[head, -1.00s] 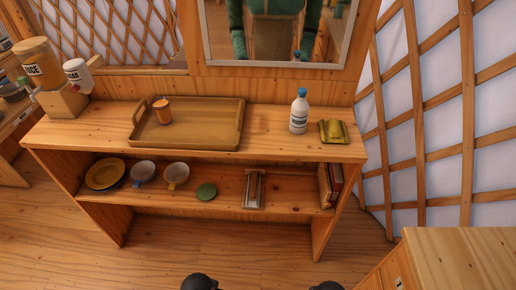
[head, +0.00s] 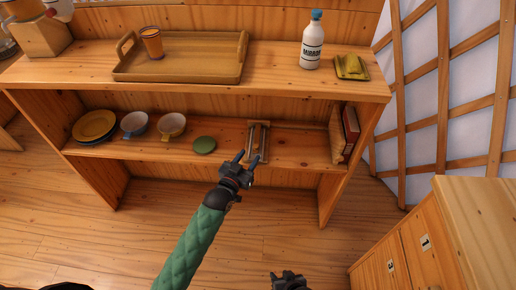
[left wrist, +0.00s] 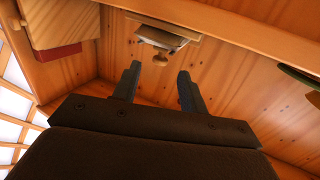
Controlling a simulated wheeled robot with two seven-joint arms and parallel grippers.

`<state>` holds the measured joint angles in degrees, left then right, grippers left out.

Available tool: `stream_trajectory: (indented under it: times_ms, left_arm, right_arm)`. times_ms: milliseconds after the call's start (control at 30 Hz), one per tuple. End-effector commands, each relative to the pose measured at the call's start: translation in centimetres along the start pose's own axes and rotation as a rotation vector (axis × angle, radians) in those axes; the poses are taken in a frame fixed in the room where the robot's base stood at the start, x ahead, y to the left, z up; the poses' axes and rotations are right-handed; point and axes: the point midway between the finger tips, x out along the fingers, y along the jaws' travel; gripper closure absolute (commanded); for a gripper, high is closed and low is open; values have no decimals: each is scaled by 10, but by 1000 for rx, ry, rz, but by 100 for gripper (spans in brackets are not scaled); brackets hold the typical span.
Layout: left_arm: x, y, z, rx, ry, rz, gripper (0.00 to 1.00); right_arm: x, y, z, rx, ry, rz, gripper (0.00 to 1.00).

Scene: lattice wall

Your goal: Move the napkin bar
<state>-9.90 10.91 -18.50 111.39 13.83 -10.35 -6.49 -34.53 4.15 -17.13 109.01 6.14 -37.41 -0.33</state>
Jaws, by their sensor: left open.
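A yellow folded stack, perhaps napkins, lies on a small olive holder (head: 350,67) at the right end of the top shelf; a bar on it is too small to make out for sure. On the lower shelf stands a narrow wooden and metal rack (head: 257,143), which I cannot name surely. My left gripper (head: 247,158) is open and empty, just in front of that rack. In the left wrist view, the open fingers (left wrist: 159,78) point toward the rack (left wrist: 165,36) and a small round knob (left wrist: 160,59). My right gripper (head: 289,281) is low at the bottom edge, its jaws unclear.
The lower shelf holds plates (head: 94,126), two cups, a green disc (head: 204,145) and books (head: 350,130). A cabinet (head: 425,240) stands at right.

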Motion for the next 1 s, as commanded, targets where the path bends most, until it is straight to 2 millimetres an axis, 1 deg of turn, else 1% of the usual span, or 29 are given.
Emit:
stream_trajectory:
  times_ms: [100,267,500,700,833,1000]
  left_arm:
    - [5,-1,-3,3,32,1,57]
    - [18,-1,-6,3,37,0,57]
    - [51,-1,-6,4,35,0,57]
    - [73,-1,-7,2,34,0,57]
    - [80,-1,-6,2,33,0,57]
    - [82,-1,-6,3,33,1,57]
  right_arm:
    - [4,-2,4,1,10,-4,64]
    - [2,-2,1,1,10,-4,64]
    - [-2,-3,-3,1,5,-5,64]
    - [-4,-4,-5,1,-1,-6,64]
    - [-5,-4,-6,1,-3,-6,64]
    - [-5,-5,-5,1,-4,-7,64]
